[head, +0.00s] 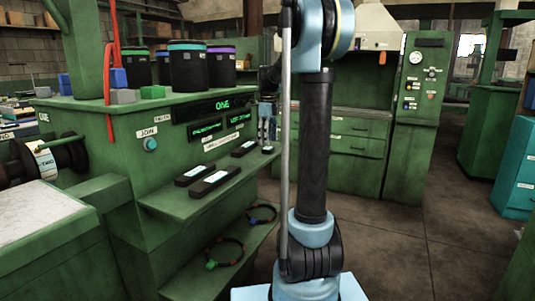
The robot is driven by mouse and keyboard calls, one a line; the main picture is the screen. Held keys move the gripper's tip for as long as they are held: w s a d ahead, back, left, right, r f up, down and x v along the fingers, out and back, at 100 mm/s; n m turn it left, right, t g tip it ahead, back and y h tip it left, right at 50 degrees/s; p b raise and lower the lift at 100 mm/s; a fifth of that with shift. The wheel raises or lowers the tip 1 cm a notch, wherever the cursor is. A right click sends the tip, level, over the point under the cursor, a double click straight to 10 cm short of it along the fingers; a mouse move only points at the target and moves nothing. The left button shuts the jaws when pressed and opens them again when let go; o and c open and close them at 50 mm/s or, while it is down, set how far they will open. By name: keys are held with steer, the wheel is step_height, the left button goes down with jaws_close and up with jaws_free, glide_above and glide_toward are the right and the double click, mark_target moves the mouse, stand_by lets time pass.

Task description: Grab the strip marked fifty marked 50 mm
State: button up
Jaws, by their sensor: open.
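Three black strips with white labels lie on the green shelf (165,201) of the workbench. One strip (207,190) is nearest, a second strip (184,180) lies just behind it to the left, and a third strip (237,153) is farther along to the right. The label writing is too small to read, so I cannot tell which is marked 50 mm. My gripper (266,143) points down near the shelf's far right end, just right of the third strip. It is open and appears empty, apart from the strips.
Two ring-shaped bands (226,254) (262,214) lie on the lower shelf. Black canisters (189,69) and small blocks (123,97) stand on the bench top, with a red hose (107,75) hanging nearby. Green cabinets (340,145) stand behind. The floor (420,240) at right is clear.

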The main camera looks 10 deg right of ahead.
mark_target(268, 152)
steer(key=shift+d+f, duration=0.1)
steer(key=shift+f, duration=1.9)
steer(key=c, duration=0.9)
steer(key=shift+r, duration=0.1)
